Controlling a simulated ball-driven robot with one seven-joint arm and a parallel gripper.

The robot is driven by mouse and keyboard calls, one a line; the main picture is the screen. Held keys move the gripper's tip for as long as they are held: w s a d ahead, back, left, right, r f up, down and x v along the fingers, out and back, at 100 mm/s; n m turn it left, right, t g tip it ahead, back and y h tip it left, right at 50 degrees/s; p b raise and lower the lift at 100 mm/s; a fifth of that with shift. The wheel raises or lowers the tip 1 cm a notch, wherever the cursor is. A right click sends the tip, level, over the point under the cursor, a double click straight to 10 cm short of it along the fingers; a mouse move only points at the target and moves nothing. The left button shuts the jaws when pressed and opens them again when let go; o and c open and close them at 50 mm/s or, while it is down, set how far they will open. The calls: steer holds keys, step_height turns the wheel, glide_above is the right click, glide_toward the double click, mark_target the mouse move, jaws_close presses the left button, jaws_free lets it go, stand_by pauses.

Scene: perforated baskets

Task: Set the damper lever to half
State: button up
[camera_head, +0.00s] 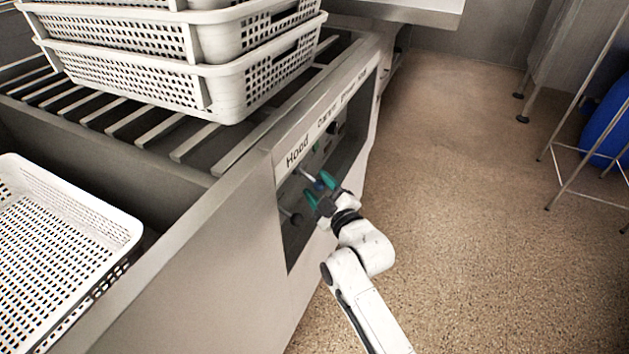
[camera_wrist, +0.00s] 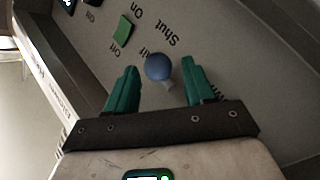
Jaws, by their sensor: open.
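The damper lever shows as a round blue knob (camera_wrist: 158,66) on a short pale stem in the wrist view. It stands out from a grey panel (camera_wrist: 245,70) with upside-down lettering; "Shut" is readable near the knob, and other words are partly hidden by the knob and a finger. Which mark the lever points to I cannot tell. My gripper (camera_wrist: 160,72) has green fingers, open, one on each side of the knob, with visible gaps. In the head view my gripper (camera_head: 317,188) is at the recessed panel under the "Hood" label, and the blue knob (camera_head: 319,186) is partly hidden between the fingers.
A green switch (camera_wrist: 123,30) with "On" and "Off" sits close to the left finger in the wrist view. White perforated baskets (camera_head: 225,90) stand on the slatted counter.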

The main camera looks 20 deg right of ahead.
steer(key=shift+w+a+b, duration=0.2)
steer(key=shift+w+b, duration=0.1)
steer(key=shift+w, duration=1)
steer(key=shift+c, duration=0.4)
jaws_close()
